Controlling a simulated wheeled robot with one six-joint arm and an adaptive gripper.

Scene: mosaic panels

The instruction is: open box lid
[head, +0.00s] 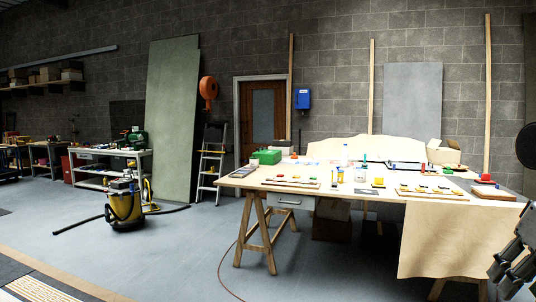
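Several boxes are in the head view, and I cannot tell which one the task names. A green box (267,157) sits at the left back of the wooden work table (235,182); it looks closed, but it is small at this distance. A pale cardboard box (443,152) stands at the back right of the table, and its top looks open. My gripper (503,279) is dark and partly cut off at the lower right edge, in front of the table and far from both boxes. Whether its fingers are open is unclear.
Low mosaic panels, bottles and small coloured pieces cover much of the table. A plywood sheet (440,240) hangs over its front right. A yellow-black vacuum (124,208) with a hose stands on the left floor. The floor left of the trestle (247,232) is mostly clear.

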